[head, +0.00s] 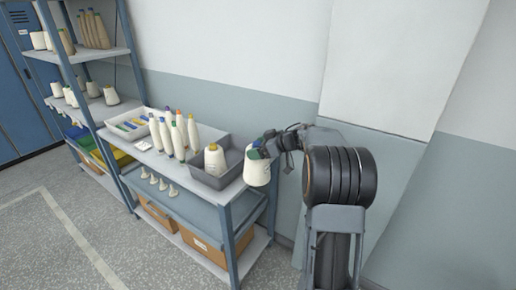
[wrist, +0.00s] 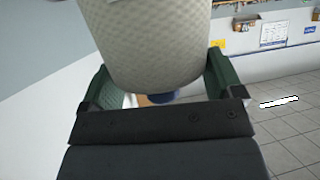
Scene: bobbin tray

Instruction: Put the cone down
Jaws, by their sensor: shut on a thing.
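My gripper (head: 262,150) is shut on a cream yarn cone (head: 257,173). The cone hangs off the right end of the bench, in front of the wall and beside a grey tray. In the wrist view the cone (wrist: 150,45) fills the top middle, between my green finger pads (wrist: 158,78). A blue tip shows below the cone's body there. The grey tray (head: 203,178) stands at the right end of the bench top. Another cream cone (head: 215,160) stands upright in it. The far side of the held cone is hidden.
Several tall bobbins (head: 180,137) with coloured tips stand left of the grey tray. A white tray (head: 127,133) with coloured items lies behind them. Small white pieces (head: 158,183) and cardboard boxes (head: 205,250) are on lower shelves. A shelf rack (head: 88,55) stands at left.

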